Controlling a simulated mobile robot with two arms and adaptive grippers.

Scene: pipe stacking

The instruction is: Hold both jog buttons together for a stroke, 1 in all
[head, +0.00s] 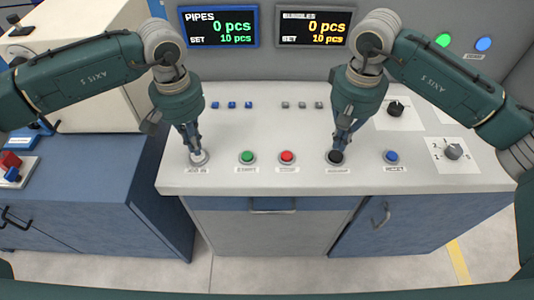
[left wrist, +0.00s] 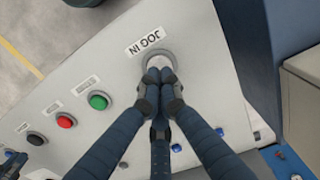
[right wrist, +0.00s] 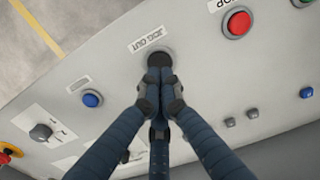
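The white jog-in button (head: 199,157) is at the left end of the console front. My left gripper (head: 195,150) points down at it with its fingers closed together. In the left wrist view the fingertips (left wrist: 160,75) cover most of the jog-in button (left wrist: 158,56). The black jog-out button (head: 335,157) is right of the red button. My right gripper (head: 340,148) is over it, fingers closed together; in the right wrist view its fingertips (right wrist: 160,75) overlap the jog-out button (right wrist: 158,54). Whether either button is pressed down cannot be told.
Between the jog buttons are a green button (head: 247,157) and a red button (head: 287,157). A blue button (head: 391,157) and a rotary knob (head: 453,151) are to the right. Two displays, pipes (head: 219,27) and bundles (head: 314,27), both read 0 pcs.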

